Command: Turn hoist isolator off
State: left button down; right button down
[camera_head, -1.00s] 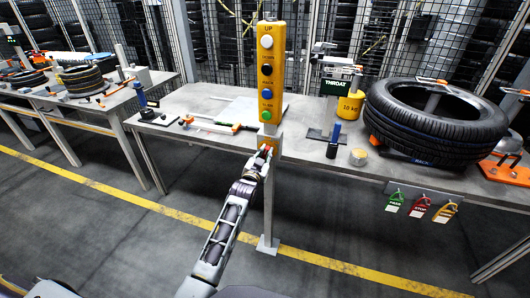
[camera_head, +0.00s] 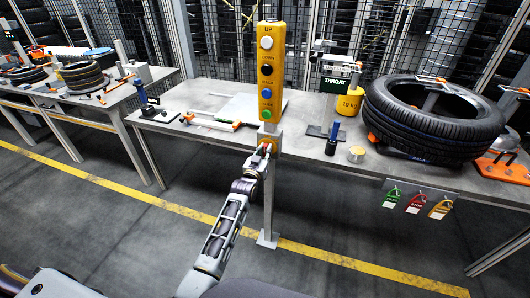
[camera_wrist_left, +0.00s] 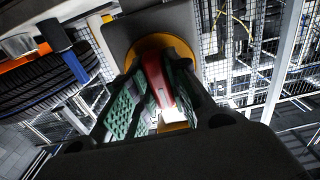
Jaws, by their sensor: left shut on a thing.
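The hoist isolator is a small grey box on the post below the yellow pendant, with a round yellow plate (camera_wrist_left: 146,46) and a red handle (camera_wrist_left: 157,80). My left gripper (camera_head: 264,150) reaches the isolator from below and in front. In the left wrist view its two green-padded fingers (camera_wrist_left: 153,98) stand either side of the red handle, shut on it. In the head view the gripper hides most of the handle, so its exact angle is hard to tell. The yellow pendant (camera_head: 266,104) above carries white, black, blue and green buttons. My right gripper is not in view.
The post (camera_head: 268,205) stands in front of a grey bench (camera_head: 215,97). The bench bears a tyre (camera_head: 430,118), a yellow 10 kg weight (camera_head: 349,103) and small tools. Green, red and yellow tags (camera_head: 415,204) hang at its front edge. The floor before it is clear.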

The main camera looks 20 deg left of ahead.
pick_arm(q)
jog(key=shift+f, duration=0.1)
jog(key=c, duration=1.4)
grip_release()
jog(key=shift+o, duration=0.2)
jog(key=shift+s, duration=0.15)
jog(key=s, duration=1.1)
jog(key=shift+s+a, duration=0.2)
jog(key=shift+s, duration=0.15)
